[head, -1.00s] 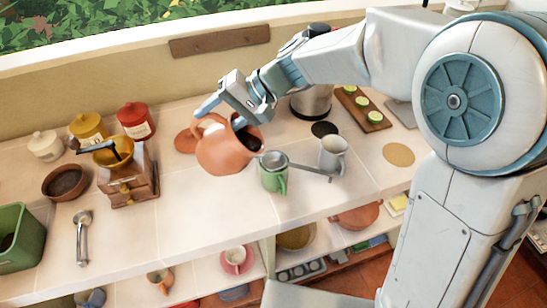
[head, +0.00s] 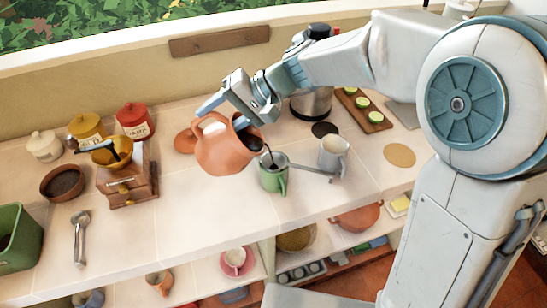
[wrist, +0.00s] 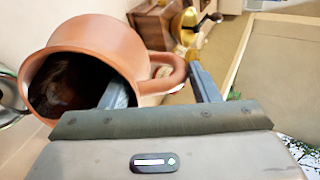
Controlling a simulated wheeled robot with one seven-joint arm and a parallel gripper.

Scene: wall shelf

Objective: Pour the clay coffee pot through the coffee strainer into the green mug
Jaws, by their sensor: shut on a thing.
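The clay coffee pot (head: 224,152) is held above the counter, tilted with its dark mouth toward the right. It also shows in the wrist view (wrist: 100,42). My gripper (head: 213,112) is shut on the pot's handle; its fingers show in the wrist view (wrist: 163,88). A thin dark stream runs from the pot's lip down into the coffee strainer (head: 275,159). The strainer sits on top of the green mug (head: 273,182), with its handle reaching right. The mug stands upright on the counter, just right of and below the pot. Its inside is hidden.
A grey pitcher (head: 333,157) stands close right of the mug, near the strainer's handle. A coffee grinder (head: 128,180) stands to the left. The counter's front middle is clear.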

